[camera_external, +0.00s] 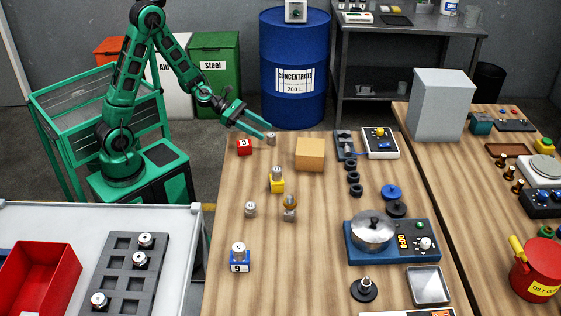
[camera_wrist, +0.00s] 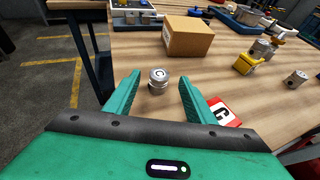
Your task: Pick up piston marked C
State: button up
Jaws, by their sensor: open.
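The piston marked C (camera_wrist: 158,80) is a small silver cylinder with a letter C on its top. It stands upright on the wooden table, between my open fingers in the wrist view and apart from both. In the external view the piston (camera_external: 271,138) is by the far left edge of the table, at the fingertips. My gripper (camera_wrist: 153,92) is open and empty; it also shows in the external view (camera_external: 268,132), reaching in from the left.
A cardboard box (camera_external: 310,154) stands right of the piston. A piston (camera_external: 277,173) sits on a yellow block, another (camera_external: 239,250) on a blue block. A loose piston (camera_external: 250,209) stands between. A grey foam tray (camera_external: 152,280) holds several pistons. Bare wood lies around the piston.

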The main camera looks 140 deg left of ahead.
aim_at(271, 134)
jog(key=shift+x, duration=2.65)
jog(key=shift+s+f, duration=0.1)
jog(key=shift+f, duration=0.05)
jog(key=shift+c, duration=0.6)
jog(key=c, duration=1.1)
